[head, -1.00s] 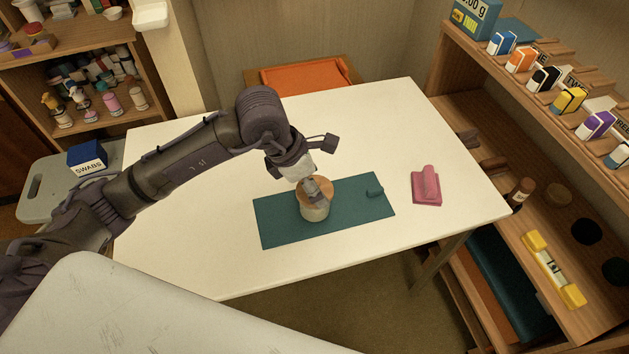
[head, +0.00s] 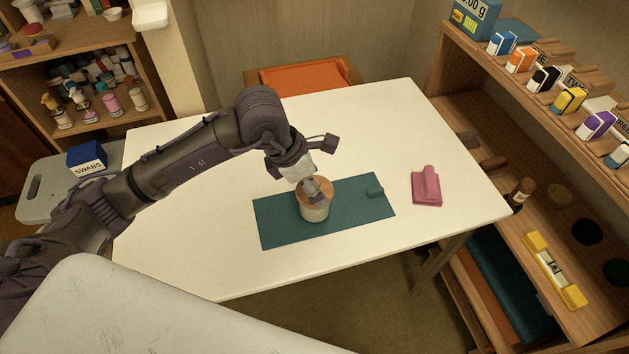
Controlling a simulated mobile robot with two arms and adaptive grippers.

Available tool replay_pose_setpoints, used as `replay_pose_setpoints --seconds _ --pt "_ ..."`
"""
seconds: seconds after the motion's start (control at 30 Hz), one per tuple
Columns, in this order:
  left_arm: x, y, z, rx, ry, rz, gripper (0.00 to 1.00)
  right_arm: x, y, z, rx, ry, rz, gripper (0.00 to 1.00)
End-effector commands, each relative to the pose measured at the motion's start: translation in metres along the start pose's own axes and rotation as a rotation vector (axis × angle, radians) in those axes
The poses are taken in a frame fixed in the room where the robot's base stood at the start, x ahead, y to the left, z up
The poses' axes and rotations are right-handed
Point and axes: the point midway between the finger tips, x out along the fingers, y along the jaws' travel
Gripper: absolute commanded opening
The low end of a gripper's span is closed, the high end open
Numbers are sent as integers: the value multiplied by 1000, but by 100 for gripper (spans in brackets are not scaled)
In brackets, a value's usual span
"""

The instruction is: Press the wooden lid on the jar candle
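The jar candle (head: 316,212) stands upright on a teal mat (head: 277,227) on the white table. The wooden lid (head: 326,192) is an orange-brown disc at the jar's top; I cannot tell whether it is fully seated. My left gripper (head: 313,187) points down at the lid from above, its tip at or touching the lid's middle. Its fingers look close together, but whether they hold a knob or only press on the lid is hidden. My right gripper is out of view.
A pink block (head: 427,187) lies on the table right of the mat. Shelves with bottles stand at the left, and a wooden rack (head: 520,150) stands at the right.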

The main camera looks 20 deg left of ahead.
Motion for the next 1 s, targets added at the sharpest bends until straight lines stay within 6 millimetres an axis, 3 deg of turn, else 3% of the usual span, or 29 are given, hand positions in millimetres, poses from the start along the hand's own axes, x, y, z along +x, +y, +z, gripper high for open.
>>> replay_pose_setpoints --seconds 0.03,0.07,0.2,0.63,1.0 --pt "4 -2 -4 -1 11 -8 44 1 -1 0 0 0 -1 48" --pt "4 -2 -4 -1 11 -8 81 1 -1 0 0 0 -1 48" --pt "4 -2 -3 -2 10 -7 100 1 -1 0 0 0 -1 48" --pt "-8 0 -1 0 2 -1 100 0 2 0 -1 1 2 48" --pt "-82 1 -1 0 4 1 100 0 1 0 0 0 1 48"
